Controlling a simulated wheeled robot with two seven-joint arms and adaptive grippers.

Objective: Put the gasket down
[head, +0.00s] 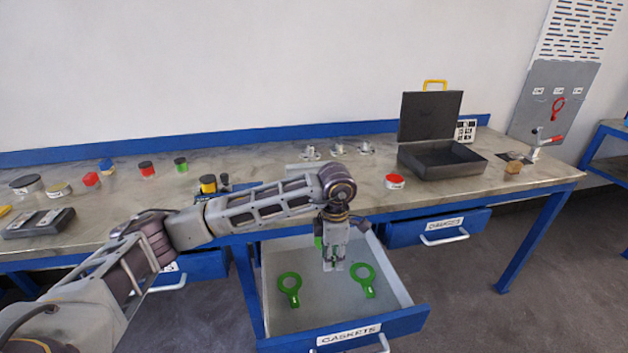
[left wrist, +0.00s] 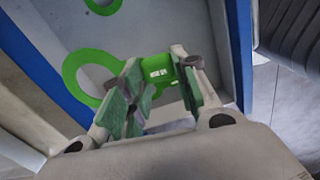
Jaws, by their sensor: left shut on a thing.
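My left gripper (head: 333,266) points down inside the open gaskets drawer (head: 400,275). In the left wrist view its fingers (left wrist: 160,95) are shut on the labelled tab of a green gasket (left wrist: 78,78), whose ring sticks out to the left. Part of another green ring (left wrist: 102,5) shows at the top of that view. In the head view, one green gasket (head: 289,284) lies left of the fingertips and another (head: 363,274) just right of them. A bit of green (head: 318,243) shows beside the gripper; I cannot tell what it belongs to. My right gripper is out of view.
A second, labelled drawer (head: 433,229) is slightly open to the right. The workbench (head: 330,185) above holds an open black case (head: 440,160), a red-topped jar (head: 395,181) and several small items. The drawer's blue front closes off the near side.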

